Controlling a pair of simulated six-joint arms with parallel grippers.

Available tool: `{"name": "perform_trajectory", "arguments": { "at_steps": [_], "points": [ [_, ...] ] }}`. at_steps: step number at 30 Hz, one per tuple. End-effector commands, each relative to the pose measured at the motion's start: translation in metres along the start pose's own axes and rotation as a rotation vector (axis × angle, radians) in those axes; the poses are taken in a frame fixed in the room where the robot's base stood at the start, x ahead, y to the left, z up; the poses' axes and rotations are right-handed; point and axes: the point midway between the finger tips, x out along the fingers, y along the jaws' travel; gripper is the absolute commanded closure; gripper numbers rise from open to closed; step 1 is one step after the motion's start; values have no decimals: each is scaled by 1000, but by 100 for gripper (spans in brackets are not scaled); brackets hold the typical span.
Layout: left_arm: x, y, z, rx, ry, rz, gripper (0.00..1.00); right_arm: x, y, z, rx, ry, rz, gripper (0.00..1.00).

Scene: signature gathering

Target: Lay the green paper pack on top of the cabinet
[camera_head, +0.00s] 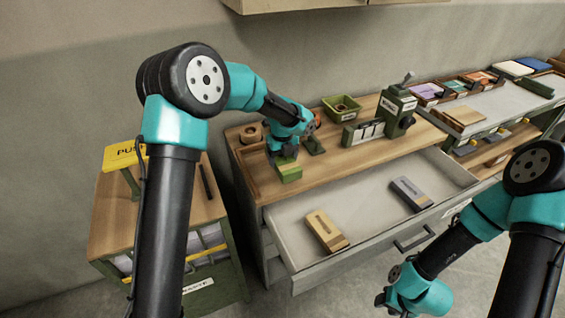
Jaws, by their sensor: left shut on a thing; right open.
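The green paper pack (289,173) is at the left front of the wooden top of the cabinet (350,160). My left gripper (286,158) points down from above and is shut on the pack. Whether the pack touches the top cannot be told from this view. My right gripper (388,299) is open, low in front of the cabinet and away from the pack; its fingertips are small in view.
The open drawer (365,195) holds a tan pack (326,230) and a grey pack (411,193). A green tray (342,107) and a green machine (396,110) stand on the cabinet top. A wooden-topped cart (200,206) stands at the left.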

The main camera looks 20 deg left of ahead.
Motion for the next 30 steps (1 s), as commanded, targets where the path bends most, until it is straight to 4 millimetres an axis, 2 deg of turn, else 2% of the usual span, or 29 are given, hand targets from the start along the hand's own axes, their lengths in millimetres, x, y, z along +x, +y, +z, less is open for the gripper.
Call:
{"name": "perform_trajectory", "arguments": {
  "at_steps": [3,12,16,21,24,30],
  "points": [
    [1,-3,8,-1,0,-1,59,0,0,0,0,0,0,57],
    [0,-4,8,-1,0,-1,59,0,0,0,0,0,0,57],
    [2,-6,15,-2,0,-1,59,0,0,0,0,0,0,57],
    [27,-6,14,-1,1,1,59,0,0,0,0,0,0,57],
    [35,-6,14,0,1,1,59,0,0,0,0,0,0,57],
    [36,-6,14,0,-1,-1,59,0,0,0,0,0,0,57]
  ]
}}
